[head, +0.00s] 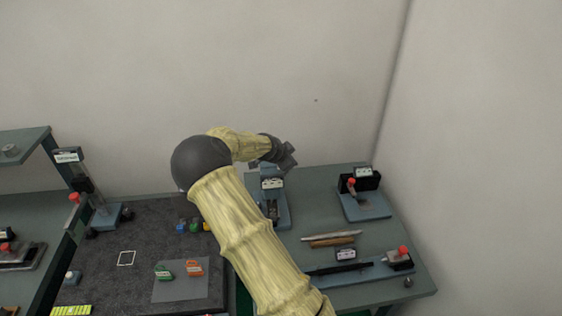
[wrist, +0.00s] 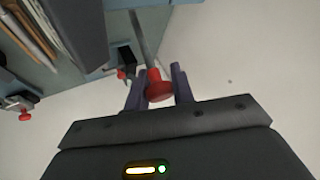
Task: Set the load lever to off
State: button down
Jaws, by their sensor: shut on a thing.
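A lever with a grey rod (wrist: 143,38) ends in a red knob (wrist: 159,92), seen in the wrist view. My gripper (wrist: 160,88) is shut on the red knob, one dark finger on each side of it. In the head view my gripper (head: 288,158) is above the back of the right table, over a blue-grey fixture (head: 283,212) with a small white label (head: 272,183). The label's text is too small to read. The knob is hidden there by my gripper and arm, so the lever's setting cannot be told.
A second fixture with a red knob (head: 351,182) stands at the back right. A slide fixture with a red knob (head: 403,250) lies in front. Thin rods (head: 332,238) lie between. Coloured blocks (head: 194,267) sit on the dark mat at left. Walls stand behind and right.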

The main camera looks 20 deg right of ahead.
jog(key=shift+w+d+b, duration=0.25)
jog(key=shift+w+b, duration=0.35)
jog(key=shift+w, duration=0.4)
jog(key=c, duration=1.2)
grip_release()
jog(key=shift+w, duration=0.1)
jog(key=b+v, duration=0.4)
jog(key=v, duration=1.3)
jog(key=shift+r, duration=0.2)
jog(key=shift+f, duration=0.1)
